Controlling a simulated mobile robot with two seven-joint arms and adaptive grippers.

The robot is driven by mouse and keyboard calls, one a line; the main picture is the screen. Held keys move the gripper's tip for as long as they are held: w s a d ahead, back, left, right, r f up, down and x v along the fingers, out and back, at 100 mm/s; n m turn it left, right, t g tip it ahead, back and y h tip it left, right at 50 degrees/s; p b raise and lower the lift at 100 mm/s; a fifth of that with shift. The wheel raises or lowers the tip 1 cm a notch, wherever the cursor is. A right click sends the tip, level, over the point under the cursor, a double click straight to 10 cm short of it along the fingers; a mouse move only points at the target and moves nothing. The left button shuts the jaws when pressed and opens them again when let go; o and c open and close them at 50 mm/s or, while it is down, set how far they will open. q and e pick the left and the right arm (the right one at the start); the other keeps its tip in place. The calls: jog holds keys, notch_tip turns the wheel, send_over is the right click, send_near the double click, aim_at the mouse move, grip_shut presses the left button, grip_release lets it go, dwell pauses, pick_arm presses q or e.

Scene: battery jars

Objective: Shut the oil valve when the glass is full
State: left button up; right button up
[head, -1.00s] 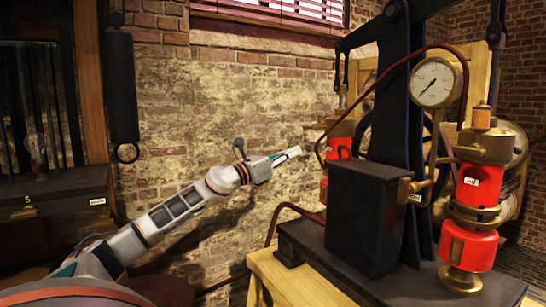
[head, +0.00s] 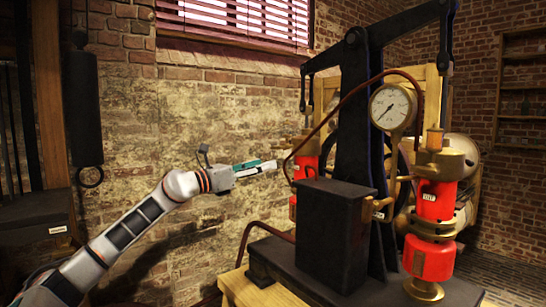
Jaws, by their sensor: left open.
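My left gripper (head: 257,167) reaches in from the left and points at the machine, with its fingertips just short of the brown hose. It is open and I see nothing between its fingers. The machine carries a red cylinder with brass fittings (head: 436,200) at the right and another red cylinder (head: 306,168) behind, partly hidden by the hose and the black block. I cannot make out which part is the oil valve. No glass that I can identify shows. My right gripper is not in view.
A black block (head: 325,222) and a tall black frame stand on the dark base of a wooden bench (head: 262,290). A round white gauge (head: 392,107) sits at the upper right. A brown hose (head: 330,118) arches beside the gripper. A dark cylinder (head: 86,108) hangs at the left.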

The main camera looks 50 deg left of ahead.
aim_at(275, 147)
pick_arm(q)
jog(key=shift+n+g+y, duration=0.6)
jog(key=shift+g+y, duration=0.1)
jog(key=r, duration=0.1)
jog(key=w+a+r, duration=0.1)
jog(key=r, duration=0.1)
jog(key=a+r, duration=0.1)
jog(key=r, duration=0.1)
jog(key=shift+w, duration=0.4)
jog(key=w, duration=0.1)
jog(key=w+p, duration=0.1)
jog(key=w, duration=0.1)
jog(key=w+p, duration=0.1)
jog(key=w, duration=0.1)
jog(key=shift+d, duration=0.3)
jog(key=shift+w+d+f, duration=0.1)
jog(key=shift+w+f, duration=0.15)
jog(key=shift+w, duration=0.6)
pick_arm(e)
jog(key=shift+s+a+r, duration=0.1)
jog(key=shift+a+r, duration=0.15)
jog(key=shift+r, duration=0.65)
